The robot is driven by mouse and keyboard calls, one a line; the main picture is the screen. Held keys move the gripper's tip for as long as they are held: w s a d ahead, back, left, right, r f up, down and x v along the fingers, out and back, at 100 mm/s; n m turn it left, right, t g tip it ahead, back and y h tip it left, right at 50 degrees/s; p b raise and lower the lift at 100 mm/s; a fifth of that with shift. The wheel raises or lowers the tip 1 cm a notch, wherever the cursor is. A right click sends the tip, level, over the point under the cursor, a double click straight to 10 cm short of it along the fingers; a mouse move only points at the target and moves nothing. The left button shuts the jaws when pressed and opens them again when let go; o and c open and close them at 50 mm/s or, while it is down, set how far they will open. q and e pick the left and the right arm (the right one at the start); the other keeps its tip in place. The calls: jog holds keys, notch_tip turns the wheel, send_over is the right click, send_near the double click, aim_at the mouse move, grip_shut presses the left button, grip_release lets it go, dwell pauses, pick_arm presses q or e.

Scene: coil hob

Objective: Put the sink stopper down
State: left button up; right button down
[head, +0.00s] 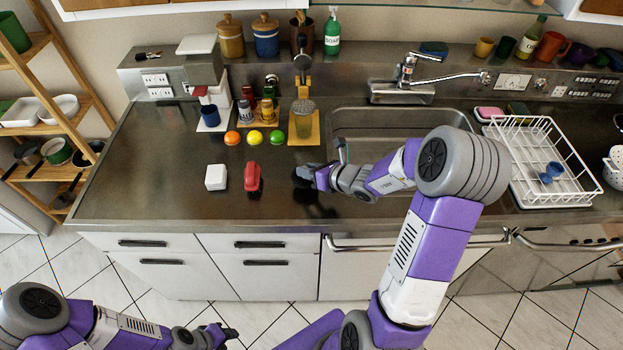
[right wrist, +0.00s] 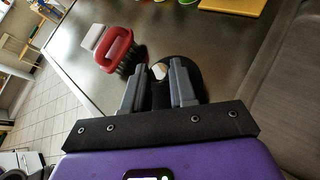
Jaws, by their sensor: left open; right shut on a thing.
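The sink stopper (right wrist: 188,68) is a dark round disc with a small pale spot near its middle, seen past my fingertips in the right wrist view. My right gripper (right wrist: 158,85) is shut on it, at or close above the steel counter; I cannot tell whether the disc touches it. In the head view my right gripper (head: 306,177) is left of the sink basin (head: 365,120), and the dark stopper mostly merges with it. My left gripper (head: 222,335) is open and empty, low over the floor in front of the cabinets.
A red brush (head: 253,178) and a white box (head: 216,177) stand left of my right gripper; the brush also shows in the right wrist view (right wrist: 118,50). Several fruits lie behind them. A white dish rack (head: 545,165) is right of the basin. The counter's left front is clear.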

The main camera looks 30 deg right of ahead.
jog(key=shift+f+b, duration=0.45)
jog(key=shift+f, duration=1.35)
jog(key=shift+f, duration=0.2)
jog(key=c, duration=0.9)
grip_release()
jog(key=shift+r, duration=0.1)
jog(key=shift+r, duration=0.1)
jog(key=shift+s+d+r, duration=0.1)
jog(key=shift+s+r, duration=0.1)
jog(key=p+v, duration=0.2)
jog(key=v, duration=0.9)
jog(key=shift+s+p, duration=0.3)
